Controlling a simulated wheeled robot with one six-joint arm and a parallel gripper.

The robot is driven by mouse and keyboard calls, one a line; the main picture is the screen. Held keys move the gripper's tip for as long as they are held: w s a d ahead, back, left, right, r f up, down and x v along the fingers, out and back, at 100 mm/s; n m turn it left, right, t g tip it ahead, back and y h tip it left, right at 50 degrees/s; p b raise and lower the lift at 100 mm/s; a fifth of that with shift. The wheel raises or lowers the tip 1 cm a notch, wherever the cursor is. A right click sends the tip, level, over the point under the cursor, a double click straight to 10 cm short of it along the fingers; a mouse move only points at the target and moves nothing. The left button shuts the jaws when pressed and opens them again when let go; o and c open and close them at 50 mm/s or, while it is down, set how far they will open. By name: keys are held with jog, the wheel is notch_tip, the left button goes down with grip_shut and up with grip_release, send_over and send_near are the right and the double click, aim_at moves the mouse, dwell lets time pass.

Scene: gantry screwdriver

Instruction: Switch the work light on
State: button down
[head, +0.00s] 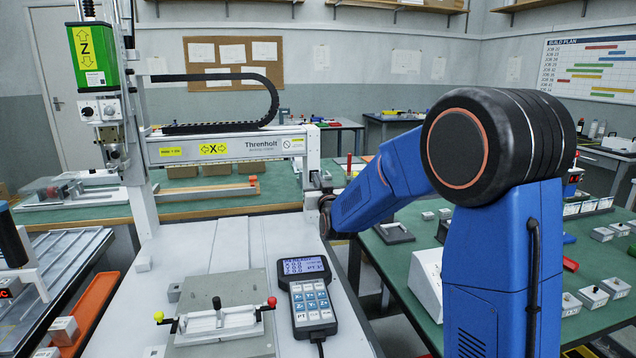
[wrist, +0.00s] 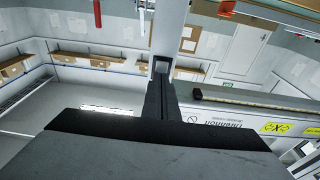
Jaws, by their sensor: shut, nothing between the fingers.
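My gripper (wrist: 162,72) shows in the wrist view as dark fingers, closed together and empty. Their tips are close to the pale end post of the gantry (wrist: 174,28), in front of a small dark-framed part there; I cannot tell whether they touch it. In the head view, my blue arm reaches to the right end of the gantry beam (head: 232,147), and the fingers are mostly hidden there. A small dark box (head: 321,179) sits on that end of the beam. I cannot make out which part is the work light or its switch, nor whether the light is lit.
A handheld pendant (head: 307,300) with a lit screen lies on the pale machine bed, beside a fixture (head: 217,318) with red and yellow knobs. The green spindle unit (head: 93,56) stands at left. A green bench (head: 398,262) with small parts is at right.

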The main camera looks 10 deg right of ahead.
jog(key=shift+w+r+g, duration=0.2)
jog(key=shift+r+g, duration=0.2)
jog(key=shift+g, duration=0.2)
jog(key=shift+w+r+g, duration=0.2)
jog(key=shift+r+g, duration=0.2)
jog(key=shift+g, duration=0.2)
